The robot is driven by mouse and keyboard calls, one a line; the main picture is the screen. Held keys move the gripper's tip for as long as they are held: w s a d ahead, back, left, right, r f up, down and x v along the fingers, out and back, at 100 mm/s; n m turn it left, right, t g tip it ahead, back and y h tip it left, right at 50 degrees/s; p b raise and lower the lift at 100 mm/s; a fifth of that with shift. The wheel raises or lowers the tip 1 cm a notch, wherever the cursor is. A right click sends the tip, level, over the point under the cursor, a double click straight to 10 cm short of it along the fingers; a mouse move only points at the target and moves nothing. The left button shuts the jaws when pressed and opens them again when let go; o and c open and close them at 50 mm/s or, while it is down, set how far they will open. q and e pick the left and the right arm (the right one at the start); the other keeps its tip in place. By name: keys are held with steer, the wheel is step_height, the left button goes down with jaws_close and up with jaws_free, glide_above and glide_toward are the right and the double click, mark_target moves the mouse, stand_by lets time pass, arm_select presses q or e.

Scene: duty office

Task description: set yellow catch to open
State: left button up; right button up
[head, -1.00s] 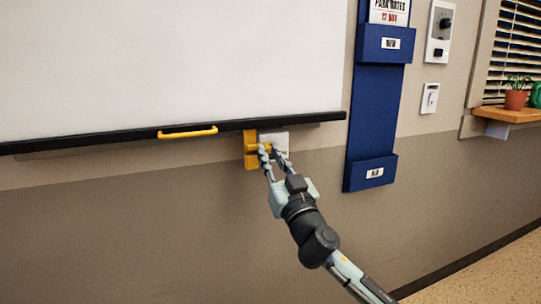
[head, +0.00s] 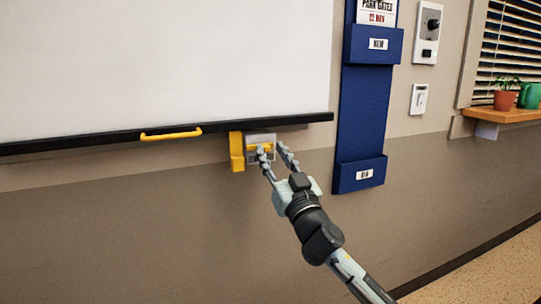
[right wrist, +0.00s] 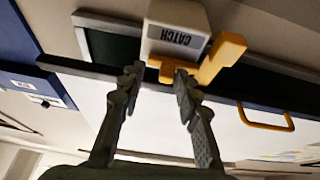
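The yellow catch (head: 237,152) sits on the wall just under the whiteboard's black rail, against a pale housing (head: 262,138). In the right wrist view the housing (right wrist: 176,28) bears the label CATCH, upside down. There the yellow lever (right wrist: 222,58) has a short bar reaching left along the housing and a thicker arm slanting up to the right. My right gripper (head: 272,152) is open in front of the housing, to the right of the yellow upright part. In the wrist view its spread fingers (right wrist: 158,80) point at the bar; contact cannot be told. My left gripper is out of view.
The whiteboard (head: 160,60) has a yellow handle (head: 171,133) on its rail, left of the catch. A blue wall holder (head: 362,110) hangs to the right. Beyond it are a wall switch (head: 419,99), a control panel (head: 428,33) and a shelf (head: 510,115) with a plant.

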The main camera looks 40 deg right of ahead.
steer(key=shift+a, duration=0.15)
steer(key=shift+s+f, duration=0.1)
steer(key=v, duration=1.1)
steer(key=shift+s, duration=0.4)
step_height(320, 180, down, 26)
steer(key=g, duration=0.9)
steer(key=s+a+f+n+g+y, duration=0.2)
steer(key=s+a+f+g, duration=0.3)
steer(key=s+f, duration=0.3)
steer(key=s+a+f+n+g+y, duration=0.2)
steer(key=s+f, duration=0.6)
steer(key=f, duration=0.8)
steer(key=a+g, duration=0.2)
steer(key=g, duration=0.1)
steer(key=shift+a+f, duration=0.25)
steer(key=shift+a, duration=0.15)
